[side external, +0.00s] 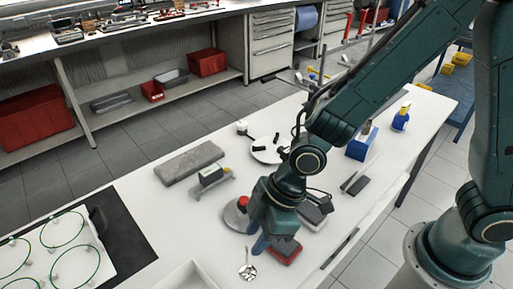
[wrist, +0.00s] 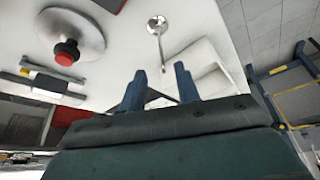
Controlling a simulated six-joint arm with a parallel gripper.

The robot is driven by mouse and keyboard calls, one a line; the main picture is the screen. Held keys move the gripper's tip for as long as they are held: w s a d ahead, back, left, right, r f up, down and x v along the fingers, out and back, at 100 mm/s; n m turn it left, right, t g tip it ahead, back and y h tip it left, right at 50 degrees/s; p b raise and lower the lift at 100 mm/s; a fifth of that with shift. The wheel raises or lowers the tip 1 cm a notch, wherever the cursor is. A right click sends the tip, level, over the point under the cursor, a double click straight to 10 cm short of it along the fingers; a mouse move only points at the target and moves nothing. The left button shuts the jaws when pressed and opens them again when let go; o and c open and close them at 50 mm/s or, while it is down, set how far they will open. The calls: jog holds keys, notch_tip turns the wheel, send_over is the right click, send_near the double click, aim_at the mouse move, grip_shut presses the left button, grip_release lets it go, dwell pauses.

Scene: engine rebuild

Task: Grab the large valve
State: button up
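A metal valve (side external: 247,271) with a round shiny head and thin stem lies on the white table, near the front in the side view. It is the only valve I can make out, so I take it as the large one. In the wrist view the valve (wrist: 158,24) has its head at the top and its stem pointing toward my gripper (wrist: 160,70). The two blue fingers are apart, with the stem's end showing between their tips in the picture. In the side view my gripper (side external: 262,246) is low over the table behind the valve; its height is unclear.
A white tray (wrist: 205,62) lies close beside the valve. A grey disc with a red-topped knob (wrist: 68,52) stands near my gripper. A red and dark block (side external: 286,252) is right beside the fingers in the side view. A grey slab (side external: 188,163) lies farther back.

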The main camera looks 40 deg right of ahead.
jog(key=shift+x, duration=1.2)
jog(key=shift+f, duration=0.1)
send_over(245, 270)
jog(key=shift+f, duration=2.3)
jog(key=shift+c, duration=0.2)
grip_shut()
